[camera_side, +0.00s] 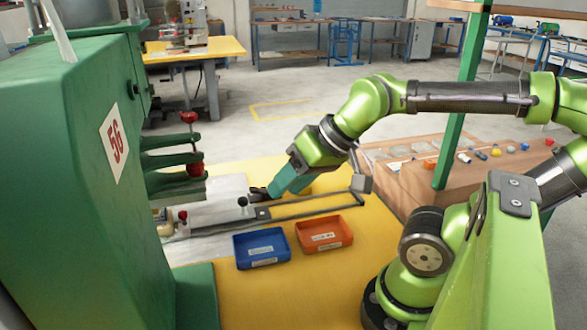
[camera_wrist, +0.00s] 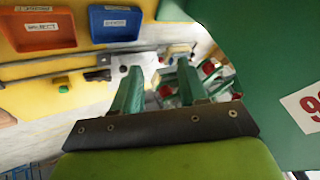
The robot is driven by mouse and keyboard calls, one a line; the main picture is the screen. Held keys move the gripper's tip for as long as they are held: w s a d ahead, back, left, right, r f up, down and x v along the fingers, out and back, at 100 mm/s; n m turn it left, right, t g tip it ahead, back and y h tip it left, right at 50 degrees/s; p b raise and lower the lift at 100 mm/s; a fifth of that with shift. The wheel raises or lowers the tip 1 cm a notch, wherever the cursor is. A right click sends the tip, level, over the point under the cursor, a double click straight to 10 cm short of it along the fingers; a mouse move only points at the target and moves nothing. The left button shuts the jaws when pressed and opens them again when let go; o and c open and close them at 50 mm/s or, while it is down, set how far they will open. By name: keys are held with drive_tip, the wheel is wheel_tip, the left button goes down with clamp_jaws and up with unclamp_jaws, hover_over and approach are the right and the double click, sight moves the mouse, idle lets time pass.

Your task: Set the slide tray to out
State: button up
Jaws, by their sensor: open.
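The slide tray appears to be the pale grey block (camera_side: 215,214) on long metal rails (camera_side: 318,207) in the side view. My gripper (camera_side: 272,191) points down and left just above the right end of the block. In the wrist view, my gripper (camera_wrist: 158,78) has its two green fingers apart, with nothing clearly between them. The pale plate (camera_wrist: 135,63) shows beyond the fingers. Whether a finger touches the tray or a knob cannot be told.
A blue bin (camera_side: 262,247) and an orange bin (camera_side: 324,232) stand on the yellow table in front of the rails. The green machine (camera_side: 95,190) marked 56 rises at left, with clamp arms (camera_side: 170,160) overhanging the rails' left end. The rails' right part is bare.

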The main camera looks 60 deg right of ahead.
drive_tip(key=shift+o, duration=1.4)
drive_tip(key=shift+d+f, duration=0.2)
drive_tip(key=shift+f, duration=0.05)
drive_tip(key=m+g, duration=0.3)
drive_tip(key=g, duration=0.3)
hover_over(244, 197)
drive_tip(key=s+d, duration=0.2)
drive_tip(key=d, duration=0.1)
drive_tip(key=d+x, duration=0.1)
drive_tip(key=x, duration=1.8)
drive_tip(key=shift+w+a+f, duration=0.1)
drive_tip(key=shift+a+f, duration=0.2)
clamp_jaws()
